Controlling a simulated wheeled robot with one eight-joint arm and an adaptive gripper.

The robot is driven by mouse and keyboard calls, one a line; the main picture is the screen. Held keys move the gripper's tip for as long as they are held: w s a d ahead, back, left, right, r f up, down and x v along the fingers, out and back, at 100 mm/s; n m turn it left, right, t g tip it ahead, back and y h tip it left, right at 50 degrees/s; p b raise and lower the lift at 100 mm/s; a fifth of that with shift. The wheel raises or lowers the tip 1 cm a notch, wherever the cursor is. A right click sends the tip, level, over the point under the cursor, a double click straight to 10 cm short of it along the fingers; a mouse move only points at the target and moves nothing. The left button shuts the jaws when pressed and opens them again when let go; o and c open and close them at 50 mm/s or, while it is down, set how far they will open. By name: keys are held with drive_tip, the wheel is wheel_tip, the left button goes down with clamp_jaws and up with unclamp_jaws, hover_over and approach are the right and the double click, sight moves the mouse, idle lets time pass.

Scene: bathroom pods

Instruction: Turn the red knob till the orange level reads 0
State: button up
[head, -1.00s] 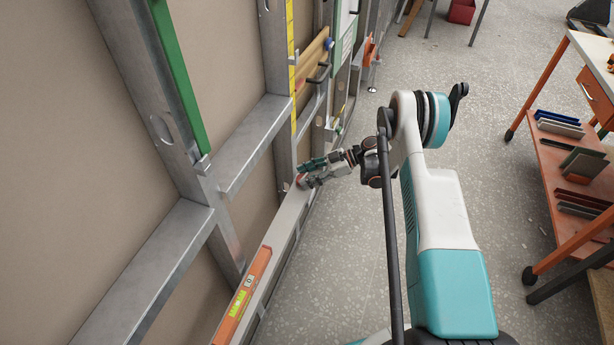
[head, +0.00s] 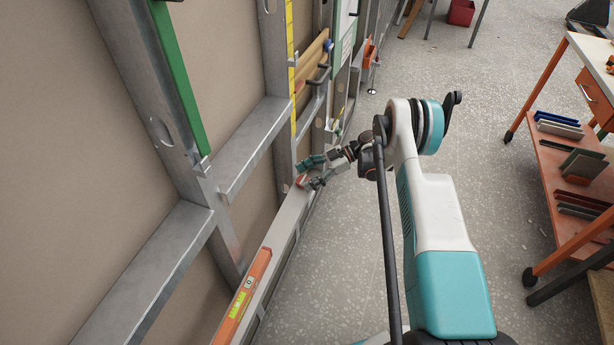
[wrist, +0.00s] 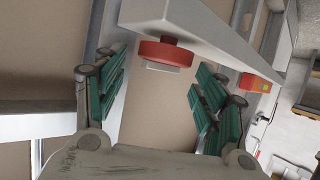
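The red knob (wrist: 165,52) is a short round disc at the end of a pale grey rail (wrist: 185,18) in the wrist view. In the head view the knob (head: 301,181) is small, close to my fingertips. My gripper (wrist: 160,80) is open, with teal-padded fingers spread to either side below the knob, apart from it and empty. In the head view my gripper (head: 306,172) is at the far end of the rail. The orange level (head: 243,297) lies along the near part of the rail, with a yellow-green window and a small pale display; its reading is too small to make out.
Metal wall studs (head: 165,110) and crossbars stand on the left, close to my gripper. A yellow tape strip (head: 291,60) runs up one stud. An orange shelf cart (head: 560,160) stands at right.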

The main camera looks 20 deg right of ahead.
drive_tip(key=v, duration=1.2)
drive_tip(key=shift+f, duration=0.1)
